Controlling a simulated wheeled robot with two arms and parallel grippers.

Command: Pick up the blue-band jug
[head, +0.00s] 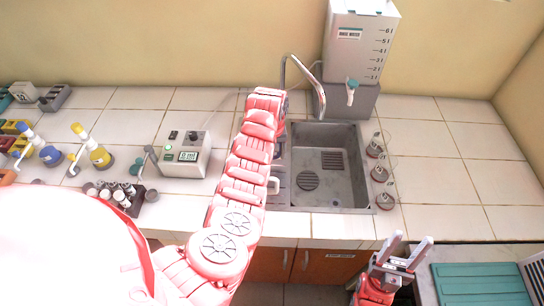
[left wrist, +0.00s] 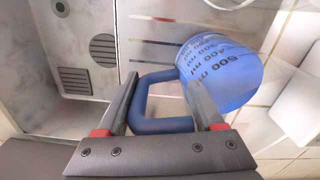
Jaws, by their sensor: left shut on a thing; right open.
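My right gripper (head: 408,252) is open and empty, low in front of the counter.
A grey sink (head: 335,196) with a curved tap (head: 304,72) lies right of my left arm. Glass flasks (head: 381,172) stand on its right rim. A water tank (head: 357,45) stands behind. A small meter (head: 186,156) and a tube rack (head: 122,196) are left. The counter's right is clear.

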